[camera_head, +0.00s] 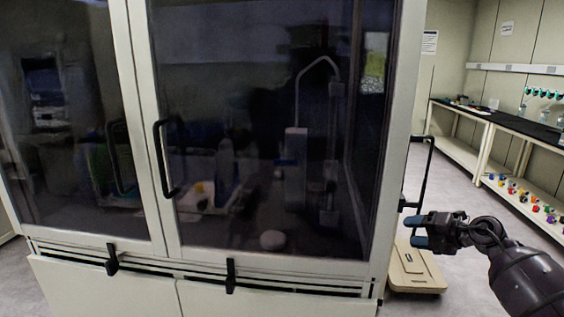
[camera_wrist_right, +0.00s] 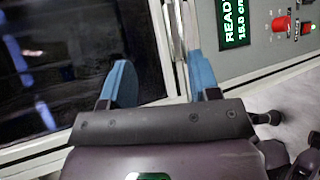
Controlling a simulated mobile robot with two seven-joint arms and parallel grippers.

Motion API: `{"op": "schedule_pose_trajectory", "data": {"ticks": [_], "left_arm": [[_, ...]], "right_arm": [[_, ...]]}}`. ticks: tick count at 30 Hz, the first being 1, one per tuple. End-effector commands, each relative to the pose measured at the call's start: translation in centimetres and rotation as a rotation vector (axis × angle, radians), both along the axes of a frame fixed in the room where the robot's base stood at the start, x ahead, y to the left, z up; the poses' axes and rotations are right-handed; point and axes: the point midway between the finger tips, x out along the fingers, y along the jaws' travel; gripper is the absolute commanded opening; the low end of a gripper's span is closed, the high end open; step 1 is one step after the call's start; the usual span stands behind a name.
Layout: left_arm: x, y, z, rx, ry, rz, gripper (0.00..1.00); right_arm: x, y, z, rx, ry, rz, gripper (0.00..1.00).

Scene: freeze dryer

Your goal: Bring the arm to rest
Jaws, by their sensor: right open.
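My right gripper (camera_head: 415,231) is at the right of the head view, beside the right edge of the freeze dryer cabinet. Its arm comes in from the lower right. In the right wrist view its two blue fingers (camera_wrist_right: 160,85) stand apart with nothing between them. They point toward the cabinet's frame edge, close to it; I cannot tell whether they touch. The cabinet's glass doors (camera_head: 265,130) look shut, with black handles (camera_head: 162,158) near the middle. My left gripper is not in either view.
A green READY display (camera_wrist_right: 233,22) and a red knob (camera_wrist_right: 281,24) sit on a panel in the right wrist view. Benches (camera_head: 500,118) with colourful items line the right wall. Floor between is clear.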

Motion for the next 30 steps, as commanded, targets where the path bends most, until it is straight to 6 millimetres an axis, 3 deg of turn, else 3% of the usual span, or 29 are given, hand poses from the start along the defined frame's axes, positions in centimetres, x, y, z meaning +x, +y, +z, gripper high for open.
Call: {"op": "schedule_pose_trajectory", "data": {"ticks": [8, 15, 22, 30], "left_arm": [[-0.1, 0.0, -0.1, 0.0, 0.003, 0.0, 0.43], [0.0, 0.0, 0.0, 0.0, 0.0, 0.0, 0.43], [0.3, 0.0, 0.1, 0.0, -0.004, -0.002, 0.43], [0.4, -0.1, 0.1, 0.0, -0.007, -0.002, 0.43]], "right_arm": [[2.4, -1.1, 7.0, 0.424, -0.218, -0.178, 0.56], [4.0, -5.2, 10.1, 0.748, -0.279, -0.435, 0.56], [5.0, -9.6, 9.6, 0.993, -0.205, -0.721, 0.56], [5.3, -12.2, 6.8, 1.138, -0.045, -0.955, 0.56]]}}
